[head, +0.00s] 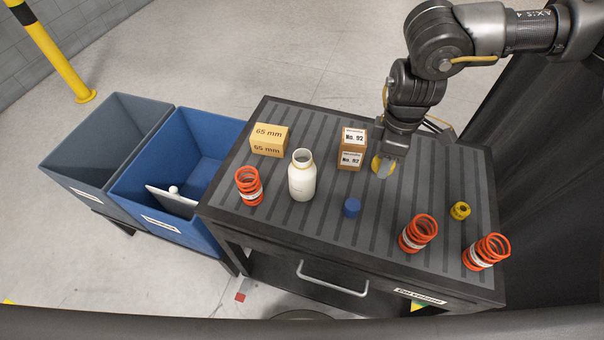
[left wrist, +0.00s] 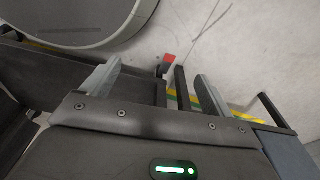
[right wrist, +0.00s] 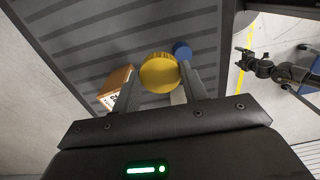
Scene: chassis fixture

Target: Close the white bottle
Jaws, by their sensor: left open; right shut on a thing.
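The white bottle (head: 302,178) stands upright on the grooved table, its mouth open with no cap on it. A blue cap (head: 352,207) lies on the table to the right of the bottle; it also shows in the right wrist view (right wrist: 182,50). My right gripper (head: 384,168) is shut on a round yellow lid (right wrist: 159,72), over the table to the right of the bottle and apart from it. My left gripper (left wrist: 160,72) is open and empty in the left wrist view, pointing at the floor; it is outside the head view.
Orange springs stand at the table's left (head: 249,186) and front right (head: 418,233), (head: 486,251). A 65 mm box (head: 270,140) and a No. 92 box (head: 351,149) stand behind. A yellow ring-like part (head: 460,210) lies right. Blue (head: 165,220) and grey (head: 80,185) bins stand left.

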